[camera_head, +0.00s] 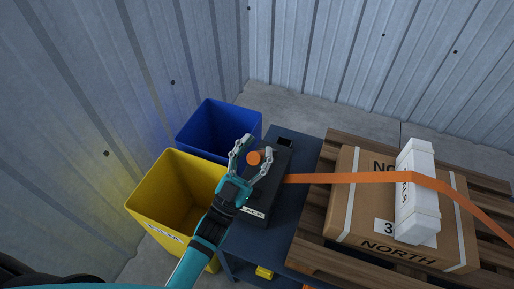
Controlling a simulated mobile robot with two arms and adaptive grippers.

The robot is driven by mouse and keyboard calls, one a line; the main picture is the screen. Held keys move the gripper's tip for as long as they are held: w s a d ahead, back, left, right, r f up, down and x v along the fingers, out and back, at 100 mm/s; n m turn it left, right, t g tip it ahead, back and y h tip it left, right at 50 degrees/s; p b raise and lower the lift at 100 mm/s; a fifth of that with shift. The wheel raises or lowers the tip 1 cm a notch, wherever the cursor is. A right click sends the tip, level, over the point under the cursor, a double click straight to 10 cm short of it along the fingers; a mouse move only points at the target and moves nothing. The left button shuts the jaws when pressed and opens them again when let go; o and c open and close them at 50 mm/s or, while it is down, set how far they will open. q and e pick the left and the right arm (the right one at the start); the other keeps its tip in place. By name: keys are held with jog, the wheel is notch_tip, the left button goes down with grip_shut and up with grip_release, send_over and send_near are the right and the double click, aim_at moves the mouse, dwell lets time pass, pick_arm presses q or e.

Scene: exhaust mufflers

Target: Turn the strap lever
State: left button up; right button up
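My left gripper (253,160) reaches in from the lower left over a black strap device (279,170) on a dark blue table. Its two fingers are spread apart. An orange round knob (253,158), which looks like the end of the strap lever, shows between the fingers; I cannot tell if they touch it. An orange strap (345,178) runs from the black device to the right, over a cardboard box (345,215) and a white corner piece (416,190). My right gripper is not in view.
A yellow bin (160,195) and a blue bin (212,122) stand left of the table (300,148). The box rests on a wooden pallet (338,262) to the right. Corrugated metal walls (330,50) close off the back and left.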

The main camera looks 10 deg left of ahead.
pick_arm(q)
jog(key=shift+o, duration=0.7)
jog(key=shift+d, duration=0.15)
jog(key=v, duration=1.2)
